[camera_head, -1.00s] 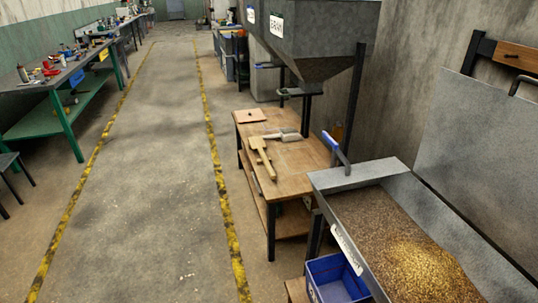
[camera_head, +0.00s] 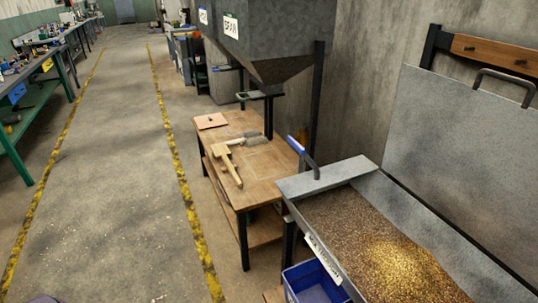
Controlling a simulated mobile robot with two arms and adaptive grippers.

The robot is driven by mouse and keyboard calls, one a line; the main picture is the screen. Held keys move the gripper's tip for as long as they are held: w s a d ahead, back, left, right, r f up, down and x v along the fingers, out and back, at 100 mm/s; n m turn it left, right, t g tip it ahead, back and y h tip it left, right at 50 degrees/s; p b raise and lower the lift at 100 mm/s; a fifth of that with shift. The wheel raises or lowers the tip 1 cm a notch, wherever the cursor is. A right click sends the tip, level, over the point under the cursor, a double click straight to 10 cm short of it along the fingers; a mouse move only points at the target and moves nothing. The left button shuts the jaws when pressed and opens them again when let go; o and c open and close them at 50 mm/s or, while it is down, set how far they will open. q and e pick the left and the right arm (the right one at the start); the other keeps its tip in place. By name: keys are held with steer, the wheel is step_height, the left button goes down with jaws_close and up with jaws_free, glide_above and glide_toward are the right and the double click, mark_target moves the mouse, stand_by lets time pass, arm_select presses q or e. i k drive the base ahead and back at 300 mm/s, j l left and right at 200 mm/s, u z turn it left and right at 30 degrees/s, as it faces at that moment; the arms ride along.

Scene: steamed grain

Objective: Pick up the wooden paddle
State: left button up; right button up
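The wooden paddle (camera_head: 228,165) lies flat on the wooden table (camera_head: 265,187) in the middle of the view. Its pale handle points towards the near side of the table. A grey metal scoop or brush-like tool (camera_head: 253,139) with a light handle lies at its far end; I cannot tell whether the two touch. Neither of my grippers shows in this view.
A metal trough of grain (camera_head: 375,240) with a blue-handled lever (camera_head: 296,147) stands at the near right. A blue bin (camera_head: 316,284) is below it. A hopper (camera_head: 262,35) hangs behind the table. A reddish board (camera_head: 211,121) lies on the table. The floor aisle (camera_head: 115,170) is clear.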

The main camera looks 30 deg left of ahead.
mark_target(220, 150)
steer(key=i+j+z, duration=0.2)
steer(key=j+z, duration=0.15)
steer(key=j, duration=0.55)
steer(key=i+j+z, duration=0.1)
steer(key=j+z, duration=0.25)
steer(key=j, duration=0.55)
steer(key=j+z, duration=0.35)
steer(key=j, duration=0.6)
